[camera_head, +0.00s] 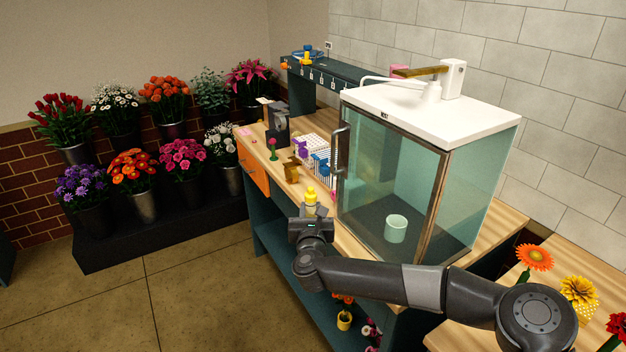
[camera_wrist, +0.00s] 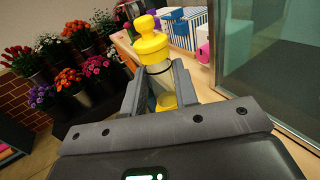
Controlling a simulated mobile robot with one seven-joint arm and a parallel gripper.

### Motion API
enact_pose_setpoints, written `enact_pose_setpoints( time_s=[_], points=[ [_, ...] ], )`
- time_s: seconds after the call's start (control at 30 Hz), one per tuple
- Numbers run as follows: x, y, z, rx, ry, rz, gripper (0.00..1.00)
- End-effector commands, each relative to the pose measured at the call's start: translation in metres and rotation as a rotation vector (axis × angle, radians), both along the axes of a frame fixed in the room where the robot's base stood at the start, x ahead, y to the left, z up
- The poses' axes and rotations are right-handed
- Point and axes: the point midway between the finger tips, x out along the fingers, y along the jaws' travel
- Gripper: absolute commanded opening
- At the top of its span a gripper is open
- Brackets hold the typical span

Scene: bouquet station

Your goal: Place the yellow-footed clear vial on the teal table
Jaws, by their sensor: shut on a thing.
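My gripper (camera_head: 311,216) is shut on the clear vial (camera_wrist: 160,78), seen between the fingers (camera_wrist: 160,88) in the wrist view. The vial has a yellow knobbed top and a yellow foot low between the fingers. In the head view its yellow top (camera_head: 311,195) stands above my gripper, roughly upright, in front of the workbench's front edge. A dark teal piece of furniture (camera_head: 5,262) is cut off at the left edge of the head view; a teal piece (camera_wrist: 14,138) also shows at the left in the wrist view. I cannot tell whether either is the teal table.
The wooden-topped workbench (camera_head: 258,174) carries a glass cabinet (camera_head: 392,185) with a pale cup (camera_head: 396,228) inside, and a rack (camera_head: 315,155). Flower buckets stand on a dark stepped stand (camera_head: 165,230) at left. The tiled floor (camera_head: 190,305) between is clear.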

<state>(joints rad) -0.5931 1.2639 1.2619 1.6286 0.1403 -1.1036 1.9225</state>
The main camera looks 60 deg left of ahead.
Motion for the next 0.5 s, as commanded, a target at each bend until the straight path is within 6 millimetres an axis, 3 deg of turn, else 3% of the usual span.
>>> enact_pose_setpoints(
  time_s=[0.5],
  points=[
    [0.047, 0.084, 0.002, 0.003, -0.001, -0.002, 0.0]
  ],
)
